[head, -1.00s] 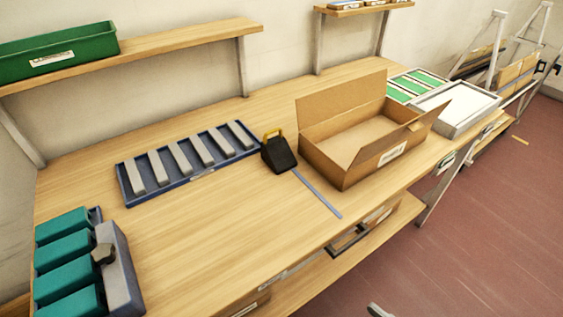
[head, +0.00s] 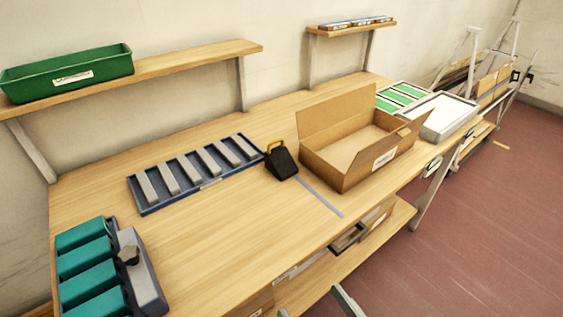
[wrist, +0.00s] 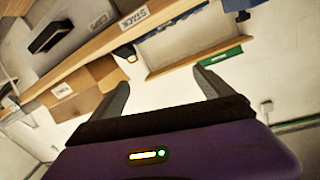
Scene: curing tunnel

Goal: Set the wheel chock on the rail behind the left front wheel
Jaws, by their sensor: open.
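The wheel chock (head: 281,162) is a black wedge with a yellow handle. In the head view it sits on the wooden workbench (head: 215,245), between a blue slotted tray and an open cardboard box. A thin blue-grey strip (head: 318,196) runs from beside it toward the bench's front edge; I cannot tell whether this is the rail. No wheel is recognisable. My gripper (wrist: 161,77) shows in the wrist view with its two fingers wide apart and nothing between them. It is away from the chock; the wrist view is steeply tilted.
The blue tray (head: 147,209) holds several grey bars. The cardboard box (head: 335,173) stands right of the chock. Teal blocks (head: 84,260) sit at front left. A green bin (head: 70,78) is on the shelf. The bench front middle is clear.

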